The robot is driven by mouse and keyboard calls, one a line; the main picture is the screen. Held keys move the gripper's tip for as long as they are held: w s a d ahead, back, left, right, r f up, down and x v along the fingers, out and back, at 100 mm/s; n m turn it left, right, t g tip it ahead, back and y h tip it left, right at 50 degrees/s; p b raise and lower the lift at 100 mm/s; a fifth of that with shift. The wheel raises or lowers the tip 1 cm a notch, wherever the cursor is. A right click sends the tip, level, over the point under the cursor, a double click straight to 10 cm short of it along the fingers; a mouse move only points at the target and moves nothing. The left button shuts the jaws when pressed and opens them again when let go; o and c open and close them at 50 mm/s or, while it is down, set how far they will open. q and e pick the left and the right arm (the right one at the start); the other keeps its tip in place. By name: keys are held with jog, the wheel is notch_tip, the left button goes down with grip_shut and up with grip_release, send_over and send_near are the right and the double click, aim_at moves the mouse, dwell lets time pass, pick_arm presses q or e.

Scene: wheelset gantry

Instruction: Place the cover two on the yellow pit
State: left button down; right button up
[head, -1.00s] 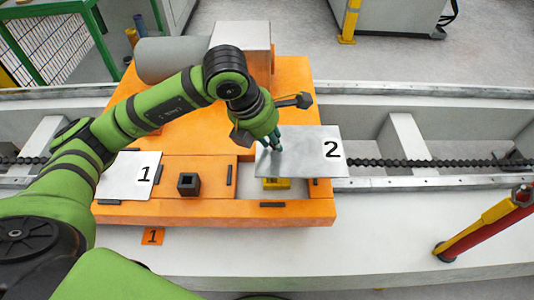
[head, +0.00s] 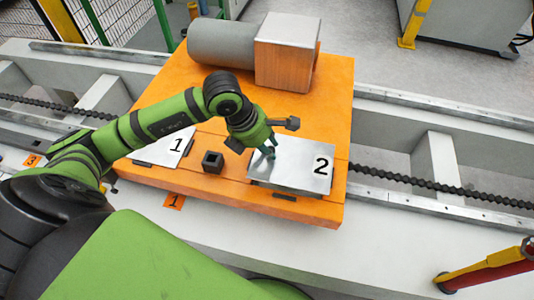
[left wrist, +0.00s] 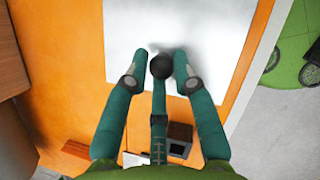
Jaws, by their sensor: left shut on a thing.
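Cover two, a light metal plate marked 2 (head: 305,172), lies flat over the right front part of the orange platform (head: 225,192). The plate also shows in the left wrist view (left wrist: 205,20). My left gripper (head: 268,151) is over the plate's upper left part, its fingers shut on a dark round knob (left wrist: 161,66) on the plate. The yellow pit is hidden, apparently beneath the plate. I cannot tell whether the plate rests on the platform or hangs just above it. My right gripper is not in view.
A grey cylinder (head: 220,43) and metal-topped box (head: 287,50) stand at the back.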

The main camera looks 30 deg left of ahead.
aim_at(266, 156)
pick_arm(q)
jog(key=shift+w+a+f, duration=0.1)
jog(key=shift+a+f, duration=0.05)
jog(key=shift+a, duration=0.05)
notch_tip(266, 156, down, 3)
jog(key=shift+d+f, duration=0.1)
jog(key=shift+f, duration=0.3)
jog(key=shift+f, duration=0.1)
jog(key=c, duration=1)
grip_release()
